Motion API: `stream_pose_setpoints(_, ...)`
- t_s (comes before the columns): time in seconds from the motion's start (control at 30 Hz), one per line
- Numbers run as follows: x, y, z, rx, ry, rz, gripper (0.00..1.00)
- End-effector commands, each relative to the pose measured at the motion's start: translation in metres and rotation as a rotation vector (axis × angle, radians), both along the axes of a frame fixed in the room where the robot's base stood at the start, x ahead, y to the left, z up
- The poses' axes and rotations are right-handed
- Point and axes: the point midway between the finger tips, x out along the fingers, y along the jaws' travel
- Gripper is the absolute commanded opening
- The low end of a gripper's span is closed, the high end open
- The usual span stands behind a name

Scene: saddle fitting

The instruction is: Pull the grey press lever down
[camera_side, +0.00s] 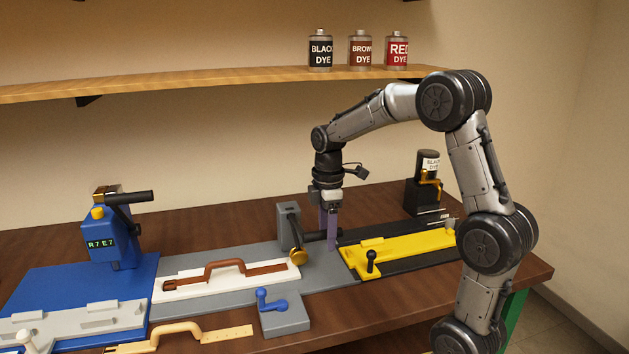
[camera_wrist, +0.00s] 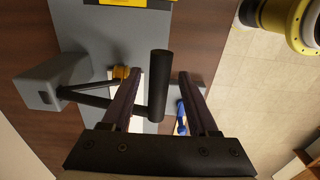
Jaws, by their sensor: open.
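The grey press (camera_side: 288,215) stands at the back of the grey base, in the middle of the side view. Its lever ends in a black crossbar handle (camera_side: 313,236), which lies about level. My gripper (camera_side: 331,246) points down at this handle, its purple fingers open. In the wrist view the black handle (camera_wrist: 158,80) shows between the two fingers of my gripper (camera_wrist: 161,76), with a gap on either side. The press body (camera_wrist: 50,82) is at left there, with the lever rod running to the handle. A brass press head (camera_side: 298,257) hangs near the lever.
A white bed with a brown strap (camera_side: 240,269) lies left of the press. A yellow fixture (camera_side: 408,253) is at right, a blue clamp lever (camera_side: 270,302) in front. A blue press (camera_side: 112,235) stands at far left, a dye dispenser (camera_side: 427,185) behind right.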

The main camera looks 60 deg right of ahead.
Motion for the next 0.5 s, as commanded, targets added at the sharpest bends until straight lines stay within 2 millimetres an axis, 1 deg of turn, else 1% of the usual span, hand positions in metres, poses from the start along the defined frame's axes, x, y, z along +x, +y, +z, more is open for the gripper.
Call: stream_pose_setpoints(0.5,0.001,0.0,0.038,-0.001,-0.002,0.0,0.6)
